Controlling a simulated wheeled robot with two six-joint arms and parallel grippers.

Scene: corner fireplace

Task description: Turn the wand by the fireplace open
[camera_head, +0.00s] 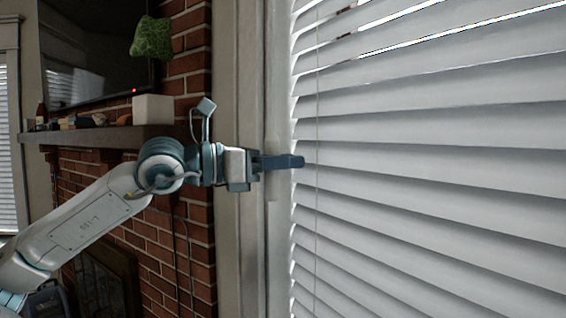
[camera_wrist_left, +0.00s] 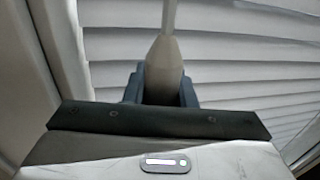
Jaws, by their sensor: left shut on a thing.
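The wand is a pale rod with a thicker, tapered lower end (camera_wrist_left: 163,65). In the left wrist view it stands between the two dark blue fingers of my left gripper (camera_wrist_left: 162,88), which is shut on that thick end. In the head view my left gripper (camera_head: 298,161) reaches across the window frame from the left, in front of the blind's left edge. A pale piece of the wand (camera_head: 272,187) shows just below the fingers there. The white blind (camera_head: 430,170) has tilted slats with narrow gaps between them. My right gripper is not in view.
A brick fireplace (camera_head: 190,235) with a dark mantel (camera_head: 95,137) stands at left, behind my left arm. A white box (camera_head: 152,109) and small items sit on the mantel below a dark screen (camera_head: 95,50). A thin blind cord (camera_head: 317,230) hangs right of the gripper.

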